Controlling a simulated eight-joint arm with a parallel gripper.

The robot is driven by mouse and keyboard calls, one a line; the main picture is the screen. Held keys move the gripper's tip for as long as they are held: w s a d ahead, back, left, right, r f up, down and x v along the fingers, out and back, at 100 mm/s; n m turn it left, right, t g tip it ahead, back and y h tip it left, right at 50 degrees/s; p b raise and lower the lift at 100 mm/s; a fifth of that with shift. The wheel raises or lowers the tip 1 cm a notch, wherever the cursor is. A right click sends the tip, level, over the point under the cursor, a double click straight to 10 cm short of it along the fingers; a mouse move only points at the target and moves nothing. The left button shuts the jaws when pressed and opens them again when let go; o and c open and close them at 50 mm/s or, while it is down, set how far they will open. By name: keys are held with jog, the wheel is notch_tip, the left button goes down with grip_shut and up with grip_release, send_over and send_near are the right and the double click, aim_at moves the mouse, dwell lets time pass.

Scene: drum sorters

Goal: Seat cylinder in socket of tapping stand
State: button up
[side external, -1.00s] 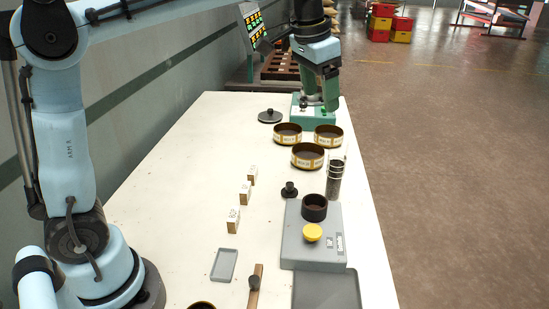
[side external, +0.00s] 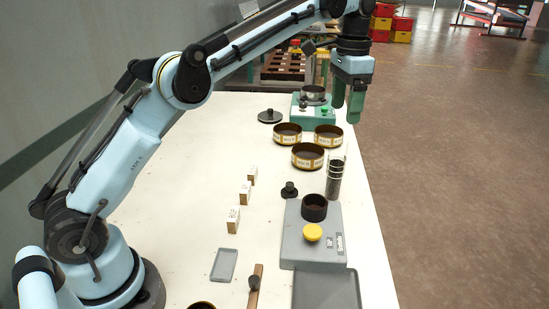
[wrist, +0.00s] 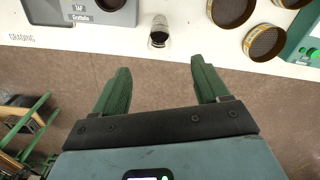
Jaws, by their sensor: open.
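The cylinder (side external: 334,180) is clear with dark material in its lower part. It stands upright on the table near the right edge, just behind the tapping stand (side external: 302,245). In the wrist view the cylinder (wrist: 158,38) is at the top middle. The tapping stand is a grey box with a yellow button (side external: 312,232) and a dark round socket (side external: 315,208), which looks empty. Part of the stand also shows at the top left of the wrist view (wrist: 62,18). My gripper (side external: 346,112) is open and empty, raised above and beyond the cylinder; its green fingers (wrist: 160,66) are spread.
Several round sieves (side external: 308,157) stand behind the cylinder. A green machine (side external: 313,112) is at the far end. A black knob (side external: 289,190) lies left of the cylinder, and small labelled blocks (side external: 245,193) stand farther left. A grey tray (side external: 325,290) is in front.

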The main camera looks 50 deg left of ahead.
send_over(335, 171)
jog(key=w+a, duration=0.1)
jog(key=w, duration=0.1)
notch_tip(335, 171, down, 11)
jog(key=shift+r, duration=0.15)
grip_shut()
dwell(0.6)
